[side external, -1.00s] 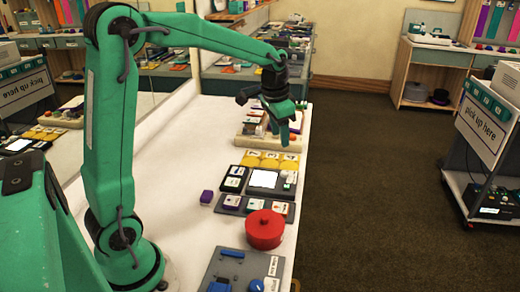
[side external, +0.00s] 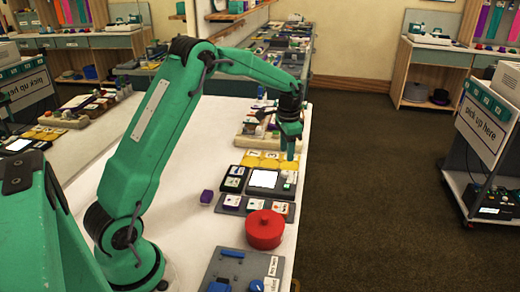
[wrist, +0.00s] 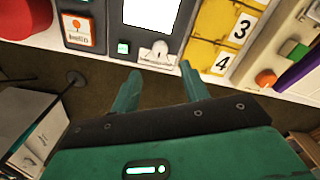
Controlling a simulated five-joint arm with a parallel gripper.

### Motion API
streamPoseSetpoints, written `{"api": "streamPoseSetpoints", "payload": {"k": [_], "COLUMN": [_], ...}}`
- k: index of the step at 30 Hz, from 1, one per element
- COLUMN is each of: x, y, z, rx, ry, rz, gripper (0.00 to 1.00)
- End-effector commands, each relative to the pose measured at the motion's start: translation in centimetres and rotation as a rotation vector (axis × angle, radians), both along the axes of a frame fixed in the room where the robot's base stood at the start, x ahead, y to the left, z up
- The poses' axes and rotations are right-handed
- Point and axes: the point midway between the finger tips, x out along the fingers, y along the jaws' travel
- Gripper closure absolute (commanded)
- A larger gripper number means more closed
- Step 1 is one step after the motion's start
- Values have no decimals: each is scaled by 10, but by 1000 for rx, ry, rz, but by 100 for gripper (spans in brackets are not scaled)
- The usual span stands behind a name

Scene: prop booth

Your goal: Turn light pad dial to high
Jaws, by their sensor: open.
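The light pad, a dark panel with a bright white screen (side external: 263,179), lies on the white bench; the screen also shows at the top of the wrist view (wrist: 150,12). Its pale dial (wrist: 157,51) sits on the edge of the pad, with a small green light (wrist: 123,47) to its left. The dial's setting is too small to read. My gripper (side external: 289,155) is above the bench's right edge, slightly beyond the pad. In the wrist view my gripper (wrist: 161,74) is open and empty, with the dial just ahead, between the fingertips in the picture.
Yellow numbered tiles (side external: 268,159) lie just beyond the pad. A red round pot (side external: 265,229) stands nearer, beside a row of picture cards (side external: 256,205). The bench drops to the floor at right.

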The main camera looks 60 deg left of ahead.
Motion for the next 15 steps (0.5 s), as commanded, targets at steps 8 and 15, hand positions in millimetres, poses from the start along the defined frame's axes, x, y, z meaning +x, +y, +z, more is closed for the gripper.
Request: {"api": "streamPoseSetpoints", "payload": {"k": [8,15], "x": [0,-1], "y": [0,0], "z": [-17,-46], "rx": [0,-1], "ry": [2,3], "rz": [0,0], "gripper": [55,55]}}
